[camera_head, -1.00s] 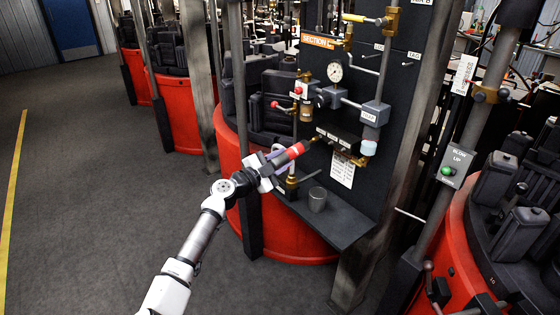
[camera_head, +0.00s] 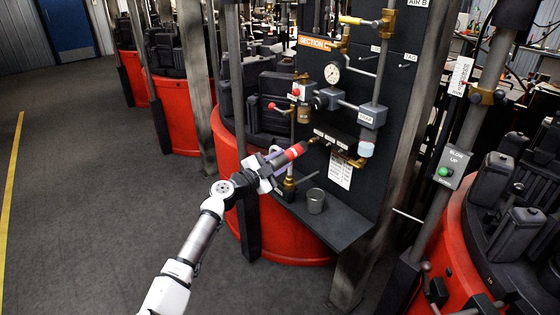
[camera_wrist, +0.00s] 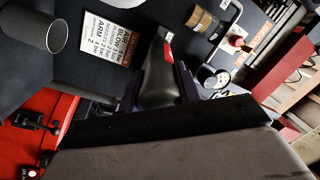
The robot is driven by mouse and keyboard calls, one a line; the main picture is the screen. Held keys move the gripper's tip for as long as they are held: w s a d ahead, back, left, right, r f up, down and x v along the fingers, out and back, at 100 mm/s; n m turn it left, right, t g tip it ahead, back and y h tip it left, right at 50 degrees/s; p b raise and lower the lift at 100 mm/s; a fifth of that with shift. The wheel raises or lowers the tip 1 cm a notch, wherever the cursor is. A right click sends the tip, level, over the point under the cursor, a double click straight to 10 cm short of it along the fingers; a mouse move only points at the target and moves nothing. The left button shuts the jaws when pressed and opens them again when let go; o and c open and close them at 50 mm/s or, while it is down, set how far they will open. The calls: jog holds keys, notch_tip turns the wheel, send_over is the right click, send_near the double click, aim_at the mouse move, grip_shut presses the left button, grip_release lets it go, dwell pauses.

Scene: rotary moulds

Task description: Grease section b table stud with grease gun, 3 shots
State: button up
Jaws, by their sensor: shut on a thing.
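My gripper (camera_head: 272,168) is shut on the grease gun (camera_head: 294,151), which has a red band and a dark barrel. The gun points up and to the right at the panel (camera_head: 385,190). Its tip is close to a row of small labelled fittings (camera_head: 330,139); I cannot tell whether it touches one, and the labels are too small to read. In the wrist view the barrel (camera_wrist: 160,78) runs away between the fingers, with red near its far end. I cannot pick out a section B stud.
A grey cup (camera_head: 315,201) stands on the shelf (camera_head: 335,228) below the gun. A gauge (camera_head: 332,73), brass valves and pipes crowd the panel. A steel post (camera_head: 375,220) stands right of it, beside a red mould table (camera_head: 460,260). Open floor lies left.

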jog(key=shift+s+a, duration=0.15)
jog(key=shift+w+d, duration=0.35)
jog(key=shift+d, duration=0.05)
dwell(0.4)
jog(key=shift+s+a, duration=0.1)
jog(key=shift+a, duration=0.05)
jog(key=shift+s+a, duration=0.25)
jog(key=shift+a, duration=0.05)
jog(key=shift+w+d, duration=0.35)
jog(key=shift+d, duration=0.1)
dwell(0.3)
jog(key=shift+s+a+p, duration=0.35)
jog(key=shift+a+p, duration=0.15)
jog(key=shift+p+v, duration=0.6)
jog(key=shift+v, duration=0.55)
jog(key=shift+w+a+p+v, duration=0.15)
jog(key=shift+p+v, duration=0.2)
jog(key=shift+v, duration=0.8)
jog(key=shift+w+a+p+v, duration=0.1)
jog(key=shift+p+v, duration=0.25)
jog(key=shift+v, duration=0.8)
jog(key=shift+r, duration=0.15)
